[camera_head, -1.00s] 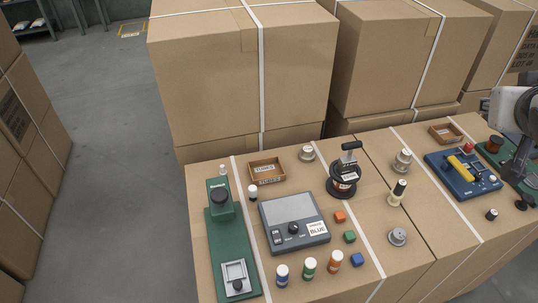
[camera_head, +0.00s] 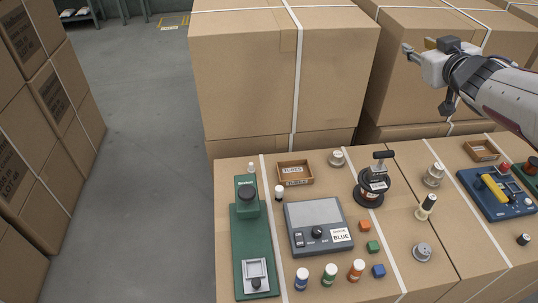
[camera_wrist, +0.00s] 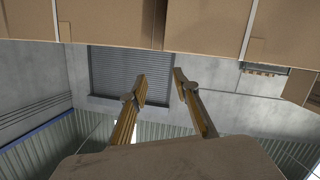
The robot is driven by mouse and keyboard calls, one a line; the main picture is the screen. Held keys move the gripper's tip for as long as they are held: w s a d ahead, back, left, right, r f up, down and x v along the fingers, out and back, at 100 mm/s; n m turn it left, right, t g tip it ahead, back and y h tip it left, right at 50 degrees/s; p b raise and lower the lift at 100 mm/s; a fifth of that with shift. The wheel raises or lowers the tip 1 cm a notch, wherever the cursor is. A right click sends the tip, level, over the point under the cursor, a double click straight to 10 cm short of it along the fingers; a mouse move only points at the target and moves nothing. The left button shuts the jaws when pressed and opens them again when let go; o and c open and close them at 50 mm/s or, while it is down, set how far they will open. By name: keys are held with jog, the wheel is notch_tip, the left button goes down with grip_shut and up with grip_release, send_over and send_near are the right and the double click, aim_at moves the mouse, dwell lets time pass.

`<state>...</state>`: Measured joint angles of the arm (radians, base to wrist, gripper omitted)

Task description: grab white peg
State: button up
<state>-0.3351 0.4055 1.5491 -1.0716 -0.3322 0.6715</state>
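A cream peg with a black top (camera_head: 426,207) is tilted at the right. I cannot tell for certain which is the white peg. My gripper (camera_wrist: 160,77) is open and empty in the wrist view, its two fingers apart. It is raised high in front of the stacked boxes, well above and away from the pegs. The wrist view shows no peg.
A grey scale (camera_head: 318,226), a green device (camera_head: 254,252) and a black spool stand (camera_head: 371,186) stand among the pegs. Capped bottles (camera_head: 330,273) and coloured cubes line the front. Tall strapped cartons (camera_head: 280,75) rise behind.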

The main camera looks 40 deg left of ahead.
jog(key=s+a+f+n+g+y, duration=0.3)
jog(key=a+f+g, duration=0.1)
jog(key=a+f, duration=0.5)
jog(key=s+a+f+n+g+y, duration=0.2)
jog(key=s+a+f+n+g, duration=0.3)
jog(key=a, duration=0.7)
jog(key=s+a+f+n+g, duration=0.1)
jog(key=s+a+f+g, duration=0.1)
jog(key=s+f, duration=0.2)
jog(key=s+a+f+n+g+h, duration=0.1)
jog(key=s+a+f+g, duration=0.1)
jog(key=f, duration=0.7)
jog(key=s+a+f+n+g, duration=0.1)
jog(key=s+a+f+g, duration=0.2)
jog(key=s+f+g, duration=0.1)
notch_tip(320, 180, down, 2)
jog(key=shift+s+f, duration=0.25)
jog(key=shift+s, duration=0.6)
jog(key=shift+f, duration=0.1)
send_near(251, 169)
jog(key=shift+a+r, duration=0.25)
jog(key=shift+a, duration=0.45)
jog(key=shift+a+r, duration=0.2)
jog(key=shift+a, duration=0.55)
